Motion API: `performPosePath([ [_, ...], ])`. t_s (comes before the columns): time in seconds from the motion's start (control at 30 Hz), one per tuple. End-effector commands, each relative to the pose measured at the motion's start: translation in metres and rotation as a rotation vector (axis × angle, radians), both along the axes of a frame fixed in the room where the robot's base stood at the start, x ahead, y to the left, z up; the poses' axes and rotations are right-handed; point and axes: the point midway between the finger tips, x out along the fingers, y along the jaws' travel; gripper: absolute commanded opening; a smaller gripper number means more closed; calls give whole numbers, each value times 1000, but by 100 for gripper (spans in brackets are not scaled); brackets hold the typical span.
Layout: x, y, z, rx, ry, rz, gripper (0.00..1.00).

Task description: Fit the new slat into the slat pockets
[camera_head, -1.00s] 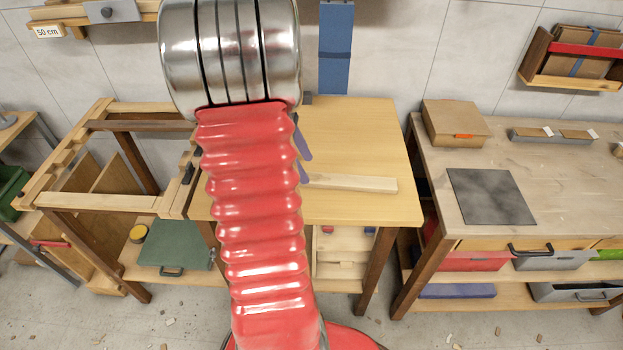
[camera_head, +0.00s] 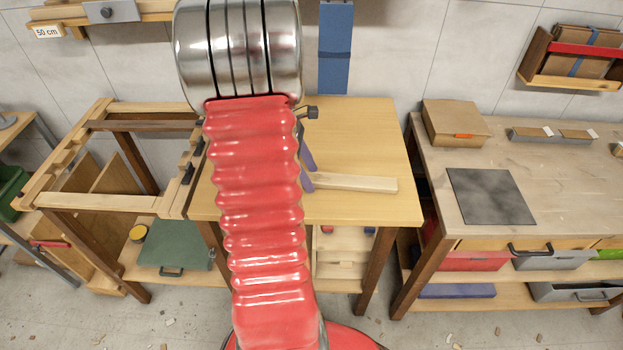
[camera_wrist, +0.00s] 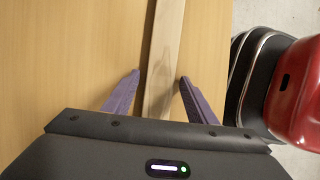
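The slat (camera_head: 355,183), a pale wooden strip, lies on the wooden table right of my arm; its left end is hidden behind my gripper. My gripper's purple finger (camera_head: 307,162) shows beside my arm in the head view. In the wrist view my gripper (camera_wrist: 160,76) is open, with one purple finger on each side of the slat (camera_wrist: 164,50). Whether either finger touches it I cannot tell. A wooden frame (camera_head: 95,203) with notches along its left rail (camera_head: 62,155) stands left of the table. Dark pieces (camera_head: 189,172) sit on its right rail.
The table top (camera_head: 375,130) is otherwise largely bare. A workbench (camera_head: 430,165) on the right carries a box (camera_head: 455,123) and a dark plate (camera_head: 490,195). A blue strip (camera_head: 336,50) hangs on the wall. My red arm covers the middle of the head view.

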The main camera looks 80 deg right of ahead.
Motion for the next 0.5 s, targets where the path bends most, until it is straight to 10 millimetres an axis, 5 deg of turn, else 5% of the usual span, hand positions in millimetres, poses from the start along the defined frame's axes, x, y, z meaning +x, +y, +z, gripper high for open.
performPosePath([
  [0.5,0,0,0,0,0,0,15],
])
